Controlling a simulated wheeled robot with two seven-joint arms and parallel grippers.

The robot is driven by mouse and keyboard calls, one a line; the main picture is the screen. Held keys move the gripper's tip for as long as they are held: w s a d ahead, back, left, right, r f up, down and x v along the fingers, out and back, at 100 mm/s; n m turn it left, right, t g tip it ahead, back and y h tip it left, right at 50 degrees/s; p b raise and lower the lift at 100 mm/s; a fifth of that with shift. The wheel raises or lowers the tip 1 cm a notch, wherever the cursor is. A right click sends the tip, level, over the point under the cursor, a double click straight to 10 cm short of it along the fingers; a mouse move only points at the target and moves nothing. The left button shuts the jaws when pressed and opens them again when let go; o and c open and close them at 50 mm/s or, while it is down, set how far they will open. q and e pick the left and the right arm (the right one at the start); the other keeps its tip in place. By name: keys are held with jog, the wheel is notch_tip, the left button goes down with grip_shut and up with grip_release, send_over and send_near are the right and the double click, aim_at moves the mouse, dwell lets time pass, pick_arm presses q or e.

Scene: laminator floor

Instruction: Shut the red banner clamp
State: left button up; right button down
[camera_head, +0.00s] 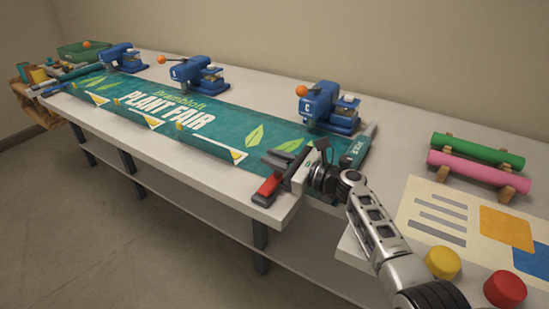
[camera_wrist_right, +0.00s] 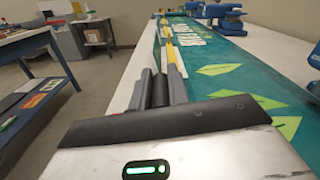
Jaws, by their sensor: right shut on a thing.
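The red banner clamp (camera_head: 268,187) is at the near right end of the green plant fair banner (camera_head: 238,127), by the table's front edge. Its red part shows beside my right gripper (camera_head: 281,165). The gripper is shut on the clamp, and its body hides much of it. Whether the clamp is open or shut cannot be told. My left gripper is not in view.
Several blue devices (camera_head: 201,75) with orange knobs stand along the banner's back edge. Green and pink rolls (camera_head: 478,172) rest on a wooden stand to the right. A yellow button (camera_head: 443,262) and a red button (camera_head: 505,289) are near my arm. Floor is free in front.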

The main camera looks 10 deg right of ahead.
jog(key=c, duration=1.3)
grip_release()
jog(key=shift+s+a+f, duration=0.15)
jog(key=shift+f, duration=0.1)
jog(key=shift+c, duration=0.2)
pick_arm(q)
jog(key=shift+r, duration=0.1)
pick_arm(e)
jog(key=shift+r, duration=0.1)
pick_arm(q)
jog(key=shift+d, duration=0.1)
pick_arm(e)
jog(key=shift+r, duration=0.15)
jog(key=r, duration=0.1)
jog(key=r+p, duration=0.1)
jog(key=r, duration=0.1)
jog(key=shift+s+r+p, duration=0.25)
jog(key=shift+r+p, duration=0.05)
pick_arm(q)
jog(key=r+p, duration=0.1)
jog(key=p, duration=0.1)
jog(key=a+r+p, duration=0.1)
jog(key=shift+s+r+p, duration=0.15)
jog(key=shift+p, duration=0.2)
pick_arm(e)
jog(key=s+a+r, duration=0.1)
jog(key=s+r, duration=0.8)
jog(key=s, duration=0.4)
jog(key=shift+s+a, duration=0.2)
jog(key=shift+s, duration=0.05)
